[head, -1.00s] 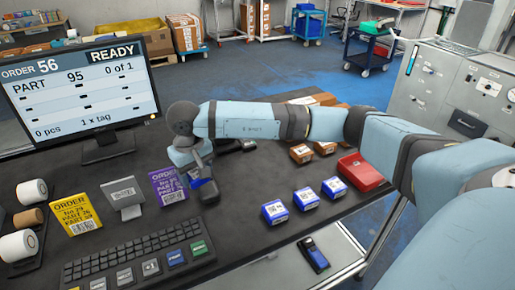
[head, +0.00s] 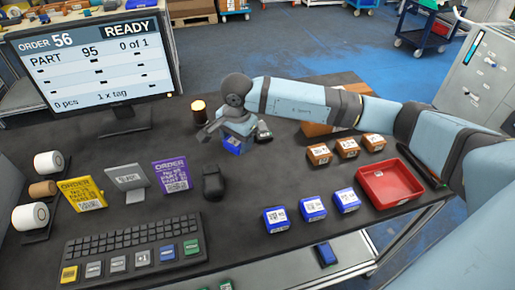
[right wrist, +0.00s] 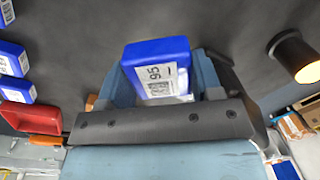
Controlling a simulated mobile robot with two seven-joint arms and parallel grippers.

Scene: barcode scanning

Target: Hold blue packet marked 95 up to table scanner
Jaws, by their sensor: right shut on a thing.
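My right gripper (head: 232,138) is shut on a blue packet (head: 234,147), above the dark table behind the black mouse. In the right wrist view the gripper (right wrist: 160,100) holds the packet (right wrist: 157,68) between its fingers, its white label reading 95 towards the camera. A dark cylinder with a glowing amber top (head: 198,109) stands left of and behind the gripper; it also shows in the right wrist view (right wrist: 294,57), apart from the packet. I cannot tell which is the scanner. My left gripper is out of view.
Several blue packets (head: 313,209) lie at the front right, beside a red tray (head: 390,186). Orange-brown boxes (head: 347,147) stand behind. The monitor (head: 92,65), order cards (head: 171,176), keyboard (head: 133,248) and mouse (head: 213,182) occupy the left.

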